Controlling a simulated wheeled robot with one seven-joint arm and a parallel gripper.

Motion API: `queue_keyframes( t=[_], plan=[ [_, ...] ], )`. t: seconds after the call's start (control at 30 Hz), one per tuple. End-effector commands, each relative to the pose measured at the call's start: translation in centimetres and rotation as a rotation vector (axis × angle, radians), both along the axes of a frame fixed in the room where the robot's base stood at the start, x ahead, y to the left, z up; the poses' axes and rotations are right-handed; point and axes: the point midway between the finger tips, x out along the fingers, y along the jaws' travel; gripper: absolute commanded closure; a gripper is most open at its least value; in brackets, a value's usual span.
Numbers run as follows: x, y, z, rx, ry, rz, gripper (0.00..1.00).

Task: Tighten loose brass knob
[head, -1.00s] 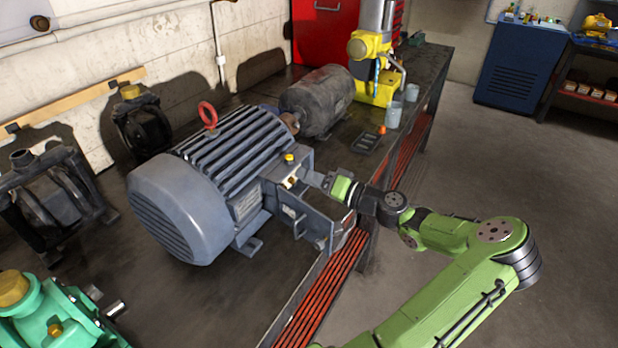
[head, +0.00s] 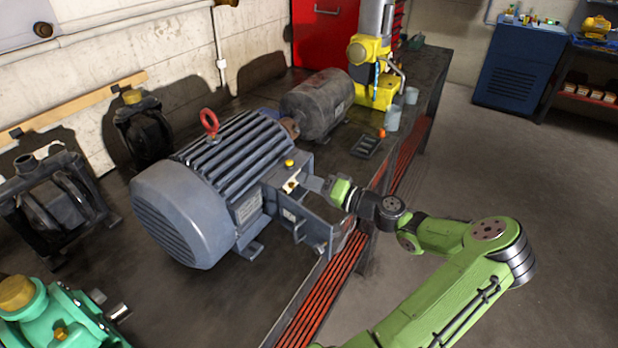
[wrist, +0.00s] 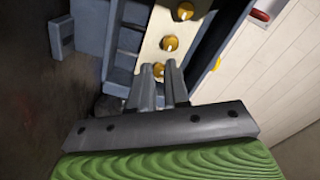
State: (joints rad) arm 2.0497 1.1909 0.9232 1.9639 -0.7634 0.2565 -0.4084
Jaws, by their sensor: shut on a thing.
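A large grey-blue motor (head: 215,185) with a red lifting ring stands on the bench, an open terminal box on its right side. In the wrist view a pale plate (wrist: 192,40) inside the box carries a row of brass knobs: one at the top (wrist: 185,11), a middle one (wrist: 170,43) and a lowest one (wrist: 160,70). My gripper (wrist: 165,72) is shut on the lowest knob, whose front shows between the fingertips. In the head view my gripper (head: 312,184) reaches into the box from the right; the held knob cannot be made out there.
The box's side walls stand close to my fingers. Other motors stand behind (head: 318,102) and at left (head: 50,200); a green pump (head: 55,315) is at front left. The floor at right is clear.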

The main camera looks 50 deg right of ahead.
Motion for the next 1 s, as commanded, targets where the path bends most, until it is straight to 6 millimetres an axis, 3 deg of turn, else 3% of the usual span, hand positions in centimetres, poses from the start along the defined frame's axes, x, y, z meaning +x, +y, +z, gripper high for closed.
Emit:
queue_keyframes(
  t=[1.0],
  plan=[
    [-0.07,-0.04,0.14,0.934,0.092,-0.002,1.0]
  ],
)
